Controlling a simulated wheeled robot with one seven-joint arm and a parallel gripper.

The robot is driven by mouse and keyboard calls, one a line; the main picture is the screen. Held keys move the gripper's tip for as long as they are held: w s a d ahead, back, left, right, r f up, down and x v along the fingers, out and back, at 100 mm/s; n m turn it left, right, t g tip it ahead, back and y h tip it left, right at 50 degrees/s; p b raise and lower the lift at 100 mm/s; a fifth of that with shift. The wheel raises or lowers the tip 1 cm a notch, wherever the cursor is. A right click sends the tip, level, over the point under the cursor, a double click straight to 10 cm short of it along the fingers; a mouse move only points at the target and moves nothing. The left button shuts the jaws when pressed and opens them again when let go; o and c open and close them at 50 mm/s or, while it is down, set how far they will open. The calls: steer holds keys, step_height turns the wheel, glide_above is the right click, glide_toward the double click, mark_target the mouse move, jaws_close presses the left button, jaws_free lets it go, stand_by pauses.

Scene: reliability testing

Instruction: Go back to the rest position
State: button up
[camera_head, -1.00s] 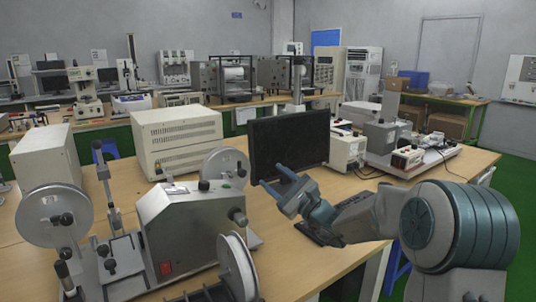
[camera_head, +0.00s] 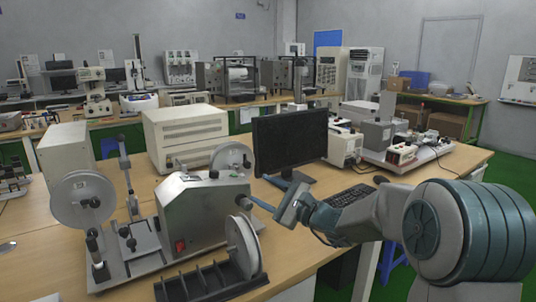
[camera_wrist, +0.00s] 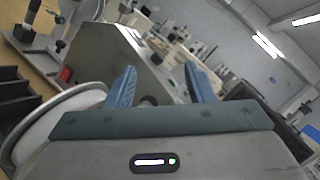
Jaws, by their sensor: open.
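My gripper (camera_head: 264,205) is held out over the front part of the wooden table (camera_head: 290,262), between the grey winding machine (camera_head: 205,208) and the keyboard (camera_head: 350,195). In the wrist view my gripper (camera_wrist: 155,85) shows two blue fingers spread apart with nothing between them. The winding machine's grey body (camera_wrist: 120,55) shows beyond the fingers, and its white reel (camera_wrist: 60,120) is at the lower left. My arm covers part of the table's right side.
A black monitor (camera_head: 290,143) stands behind my gripper. A cream metal box (camera_head: 186,135) is at the back left. A black slotted rack (camera_head: 210,281) lies at the front. More instruments (camera_head: 385,135) stand at the right rear. Green floor (camera_head: 510,180) shows at right.

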steer(key=s+a+f+n+g+h+p, duration=0.2)
steer(key=s+n+g+h+p, duration=0.5)
steer(key=s, duration=1)
steer(key=s+d+r+n+g+h+p, duration=0.1)
steer(key=s+d+n+h+p, duration=0.5)
steer(key=s+d, duration=0.8)
steer(key=d+n+h, duration=0.2)
steer(key=d+h, duration=0.1)
steer(key=shift+s+d+r+n+h, duration=0.2)
steer(key=shift+s+r+n+h, duration=0.1)
